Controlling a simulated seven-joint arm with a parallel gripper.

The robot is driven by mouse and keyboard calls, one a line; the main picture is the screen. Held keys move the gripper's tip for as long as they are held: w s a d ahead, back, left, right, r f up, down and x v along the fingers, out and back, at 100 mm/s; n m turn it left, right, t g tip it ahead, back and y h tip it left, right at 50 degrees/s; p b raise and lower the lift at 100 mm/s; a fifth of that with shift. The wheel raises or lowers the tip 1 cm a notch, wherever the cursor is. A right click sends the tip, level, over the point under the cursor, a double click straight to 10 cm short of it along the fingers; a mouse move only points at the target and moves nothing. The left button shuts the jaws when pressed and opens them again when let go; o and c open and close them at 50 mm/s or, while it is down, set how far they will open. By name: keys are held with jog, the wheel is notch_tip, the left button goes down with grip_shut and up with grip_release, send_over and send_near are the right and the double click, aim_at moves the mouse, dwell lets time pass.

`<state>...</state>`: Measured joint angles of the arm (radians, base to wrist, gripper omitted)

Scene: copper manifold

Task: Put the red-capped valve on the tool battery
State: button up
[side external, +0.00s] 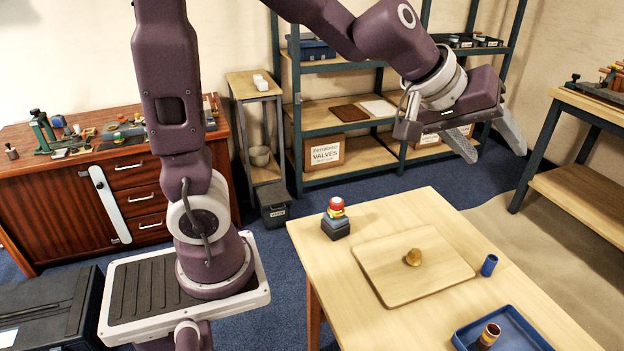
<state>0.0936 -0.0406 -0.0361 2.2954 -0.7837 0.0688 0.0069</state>
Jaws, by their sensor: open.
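A dark, stepped block that looks like the tool battery (336,229) stands near the table's back left corner. A small red and yellow piece with a pale top, apparently the red-capped valve (336,208), sits upright on the block. My gripper (495,150) is open and empty, raised high at the upper right, well apart from both. The contact between the piece and the block is too small to see clearly.
The wooden table (424,207) bears a board (385,276) with a brass-coloured piece (413,257) on it. A blue cylinder (488,265) stands to its right. A blue tray (530,325) in front holds a copper and dark cylinder (488,337). Shelves (345,122) stand behind.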

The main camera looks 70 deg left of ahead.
jog(key=s+a+f+m+g+y, duration=0.1)
jog(key=s+a+m+g, duration=0.1)
jog(key=s, duration=1.1)
jog(key=s+a+f+m+g, duration=0.1)
jog(key=s+m, duration=0.4)
jog(key=s, duration=0.8)
jog(key=shift+a+f+g+y, duration=0.4)
jog(key=shift+a+f, duration=0.25)
jog(key=shift+a, duration=0.45)
